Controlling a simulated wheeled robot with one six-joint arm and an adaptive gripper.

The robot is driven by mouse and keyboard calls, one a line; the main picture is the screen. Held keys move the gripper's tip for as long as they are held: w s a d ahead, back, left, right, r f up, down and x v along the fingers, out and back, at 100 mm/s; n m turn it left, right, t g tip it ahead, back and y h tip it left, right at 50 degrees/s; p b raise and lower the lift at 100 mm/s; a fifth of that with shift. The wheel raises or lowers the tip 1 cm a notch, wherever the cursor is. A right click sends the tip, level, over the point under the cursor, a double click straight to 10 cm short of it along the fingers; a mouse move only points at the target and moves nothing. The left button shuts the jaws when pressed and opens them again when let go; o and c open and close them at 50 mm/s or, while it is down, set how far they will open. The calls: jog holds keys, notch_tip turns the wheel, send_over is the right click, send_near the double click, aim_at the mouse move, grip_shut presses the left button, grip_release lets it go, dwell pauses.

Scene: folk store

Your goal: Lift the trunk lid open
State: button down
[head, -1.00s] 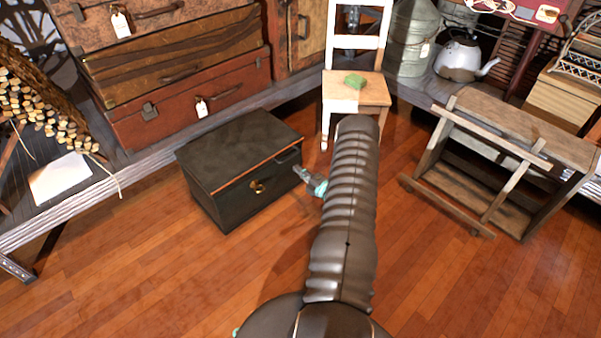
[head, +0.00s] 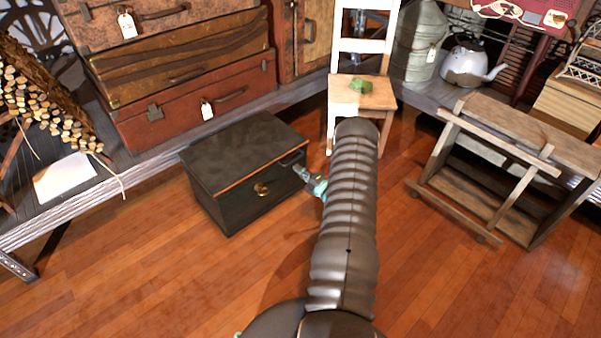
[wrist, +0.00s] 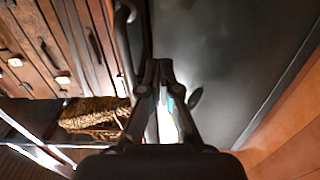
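The trunk (head: 232,203) is a dark box on the wood floor with a brass clasp (head: 261,189) on its front. Its dark lid (head: 245,150) looks down, with an orange-brown strip along its front edge. My gripper (head: 297,168) is at the trunk's right front corner, close to the lid edge; contact is not clear. In the wrist view my gripper (wrist: 158,68) has its fingertips drawn together, with no object clearly between them. A dark flat surface, apparently the trunk (wrist: 220,55), lies beyond the fingers. My arm hides some floor right of the trunk.
A white chair (head: 358,95) with a green item on its seat stands behind. A shelf with stacked suitcases (head: 190,105) is behind the trunk at left. A wooden rack (head: 490,165) stands at right. The floor in front of the trunk is clear.

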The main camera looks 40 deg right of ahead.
aim_at(289, 151)
jog(key=shift+w+a+b, duration=0.15)
jog(key=shift+w+b, duration=0.85)
jog(key=shift+w, duration=1)
jog(key=shift+s, duration=0.4)
jog(key=shift+r, duration=0.15)
jog(key=shift+r+p, duration=0.65)
jog(key=shift+r, duration=0.6)
jog(key=shift+w+r+p, duration=0.1)
jog(key=shift+r+p, duration=0.65)
jog(key=shift+r, duration=0.6)
jog(key=shift+w+r+p, duration=0.15)
jog(key=shift+r+p, duration=0.45)
jog(key=shift+r, duration=0.6)
